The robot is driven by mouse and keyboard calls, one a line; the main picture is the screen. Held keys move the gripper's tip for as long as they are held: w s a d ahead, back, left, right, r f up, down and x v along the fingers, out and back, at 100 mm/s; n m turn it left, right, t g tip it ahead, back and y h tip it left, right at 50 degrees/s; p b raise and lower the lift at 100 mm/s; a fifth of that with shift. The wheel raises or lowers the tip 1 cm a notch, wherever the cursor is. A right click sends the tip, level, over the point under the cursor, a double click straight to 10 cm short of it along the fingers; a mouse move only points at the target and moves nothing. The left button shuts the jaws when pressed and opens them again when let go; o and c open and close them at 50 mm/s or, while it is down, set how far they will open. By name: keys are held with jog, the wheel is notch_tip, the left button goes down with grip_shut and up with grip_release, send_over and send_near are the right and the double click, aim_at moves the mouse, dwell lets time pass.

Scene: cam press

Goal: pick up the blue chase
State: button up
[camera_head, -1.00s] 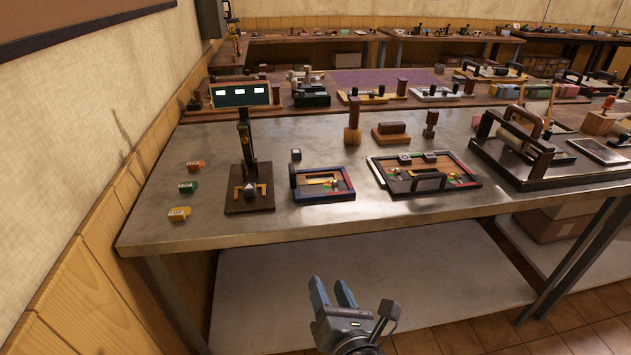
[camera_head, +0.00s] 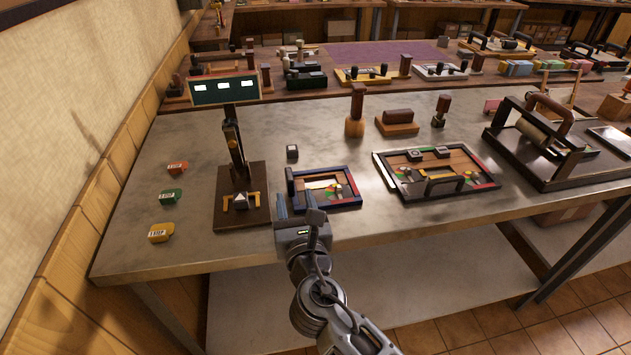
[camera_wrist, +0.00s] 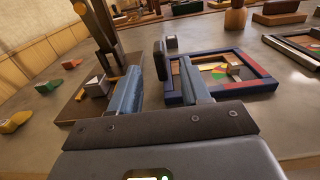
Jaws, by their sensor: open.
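The blue chase (camera_head: 355,203) is a small rectangular frame with blue and red sides and a dark upright handle on its left side. It lies flat near the front edge of the table, with light and coloured pieces inside. It also shows in the wrist view (camera_wrist: 251,89), just beyond the right finger. My gripper (camera_head: 295,203) is open and empty at the table's front edge, by the chase's left side. In the wrist view, the dark handle (camera_wrist: 161,60) stands ahead, between my two fingers (camera_wrist: 158,85) in the picture. The gripper appears apart from it.
The cam press (camera_head: 240,200) on its brown base stands close on the left. Orange, green and yellow tags (camera_head: 161,233) lie further left. A larger tray-like frame (camera_head: 392,172) lies to the right, with a wooden stamp (camera_head: 355,115) behind. A small dark cube (camera_head: 292,151) sits behind the chase.

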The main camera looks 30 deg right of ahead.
aim_at(290, 181)
jog(key=x, duration=0.4)
jog(key=p+x, duration=0.1)
jog(key=x, duration=0.1)
jog(key=shift+w+r, duration=0.25)
jog(key=shift+r, duration=0.05)
jog(key=shift+c, duration=0.4)
grip_shut()
